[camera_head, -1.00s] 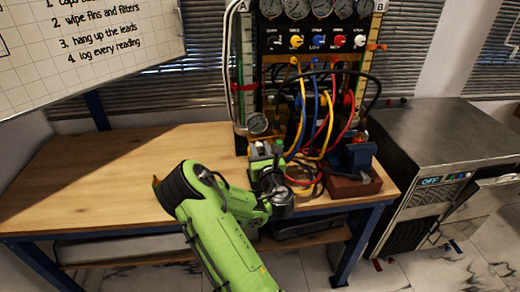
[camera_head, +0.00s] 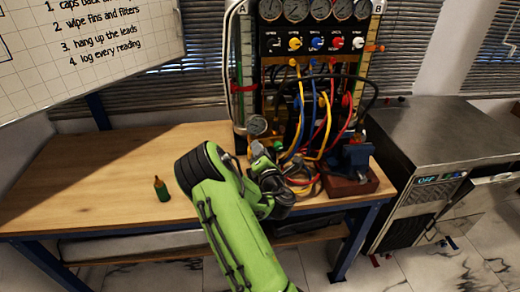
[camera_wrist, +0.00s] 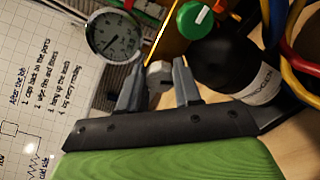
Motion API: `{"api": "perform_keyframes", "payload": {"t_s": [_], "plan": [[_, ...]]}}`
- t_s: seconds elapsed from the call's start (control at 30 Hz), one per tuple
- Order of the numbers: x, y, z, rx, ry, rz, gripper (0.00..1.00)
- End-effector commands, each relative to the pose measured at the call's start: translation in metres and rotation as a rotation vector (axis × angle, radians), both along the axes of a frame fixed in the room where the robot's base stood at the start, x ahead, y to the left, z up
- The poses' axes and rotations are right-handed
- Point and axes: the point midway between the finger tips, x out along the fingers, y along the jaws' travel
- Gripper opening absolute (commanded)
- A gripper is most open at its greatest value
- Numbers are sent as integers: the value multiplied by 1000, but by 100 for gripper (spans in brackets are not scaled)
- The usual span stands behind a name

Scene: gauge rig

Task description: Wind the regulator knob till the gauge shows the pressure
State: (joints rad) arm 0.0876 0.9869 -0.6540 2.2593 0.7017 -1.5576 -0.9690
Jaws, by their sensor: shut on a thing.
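The regulator knob (camera_wrist: 159,74), a small grey piece, sits between the two grey fingers of my gripper (camera_wrist: 158,66) in the wrist view. The fingers are shut on it from both sides. The round white-faced gauge (camera_wrist: 113,36) is just left of the fingers in the wrist view; its needle shows but the figures are too small to read. The gauge also shows in the head view (camera_head: 256,125), at the back of the bench. There my arm hides the knob and most of my gripper.
A green knob (camera_wrist: 195,18) and a dark labelled cylinder (camera_wrist: 235,70) stand close to the fingers. Coloured hoses (camera_head: 322,125) hang right of the gauge. A blue vise (camera_head: 354,156) is farther right. A small green bottle (camera_head: 162,189) stands on the bench (camera_head: 100,175), whose left part is mostly clear.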

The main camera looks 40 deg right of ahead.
Motion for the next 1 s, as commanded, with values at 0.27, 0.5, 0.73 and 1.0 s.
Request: {"api": "perform_keyframes", "payload": {"t_s": [0.27,0.5,0.73,1.0], "plan": [[-1,-1,0,232,-122,-2,3],[-1,-1,-1,431,-230,-2,3],[-1,-1,-2,602,-323,-4,3],[-1,-1,-3,744,-401,-3,3]]}}
